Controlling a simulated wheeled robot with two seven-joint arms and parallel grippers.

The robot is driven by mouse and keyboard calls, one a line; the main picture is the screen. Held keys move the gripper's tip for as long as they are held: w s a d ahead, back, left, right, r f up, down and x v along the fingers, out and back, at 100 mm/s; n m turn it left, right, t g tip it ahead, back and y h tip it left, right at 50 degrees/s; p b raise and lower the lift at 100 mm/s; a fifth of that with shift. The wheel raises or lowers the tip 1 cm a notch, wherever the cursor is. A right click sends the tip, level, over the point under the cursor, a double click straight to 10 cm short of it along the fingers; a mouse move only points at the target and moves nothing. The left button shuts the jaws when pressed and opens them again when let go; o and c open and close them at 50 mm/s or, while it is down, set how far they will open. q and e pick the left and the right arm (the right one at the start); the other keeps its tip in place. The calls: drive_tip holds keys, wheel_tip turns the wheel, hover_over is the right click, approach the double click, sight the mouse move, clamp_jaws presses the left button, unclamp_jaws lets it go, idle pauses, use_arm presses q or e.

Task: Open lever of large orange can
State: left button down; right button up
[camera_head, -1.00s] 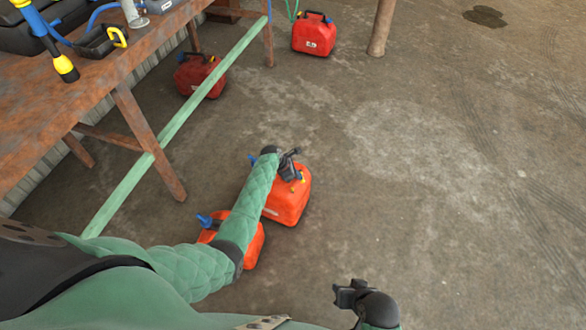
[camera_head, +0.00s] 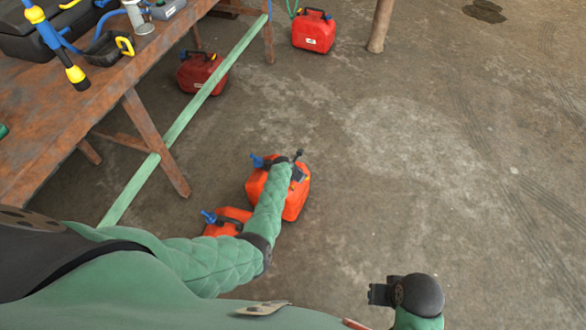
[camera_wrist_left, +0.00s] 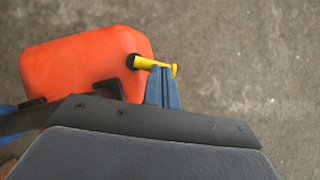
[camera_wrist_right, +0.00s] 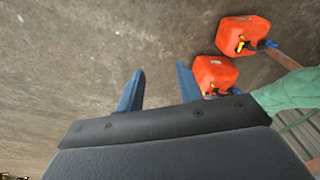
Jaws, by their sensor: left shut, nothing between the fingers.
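The large orange can (camera_head: 294,203) stands upright on the floor, partly covered by my left arm in the head view. In the left wrist view the can (camera_wrist_left: 80,62) shows with its yellow lever (camera_wrist_left: 150,65) sticking out to the right from a dark round hole. My left gripper (camera_wrist_left: 163,72) is shut and empty. Its fingertips are right at the lever; I cannot tell if they touch it. In the head view this gripper (camera_head: 299,156) is over the can's far right side. My right gripper (camera_wrist_right: 158,78) is open and empty, away from the cans.
A second orange can (camera_head: 228,220) stands close by, nearer to me. Two red cans stand farther off, one (camera_head: 314,36) near a post and one (camera_head: 198,72) by the workbench. The rusty workbench (camera_head: 95,95) with a green rail is at the left. The floor to the right is clear.

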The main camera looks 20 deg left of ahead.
use_arm(q)
drive_tip(key=shift+w+d+n+p, duration=0.1)
drive_tip(key=shift+d+n+p, duration=0.1)
drive_tip(key=shift+n+p, duration=0.15)
drive_tip(key=shift+w+d+y+p, duration=0.15)
drive_tip(key=shift+y+p, duration=0.15)
drive_tip(key=shift+p, duration=0.05)
use_arm(e)
drive_tip(key=f, duration=0.2)
drive_tip(key=w+f, duration=0.1)
drive_tip(key=shift+d+f, duration=0.25)
drive_tip(key=shift+f, duration=0.05)
use_arm(q)
drive_tip(key=shift+w+a, duration=0.55)
drive_tip(key=shift+a, duration=0.1)
use_arm(e)
drive_tip(key=shift+f, duration=0.2)
drive_tip(key=shift+r, duration=0.1)
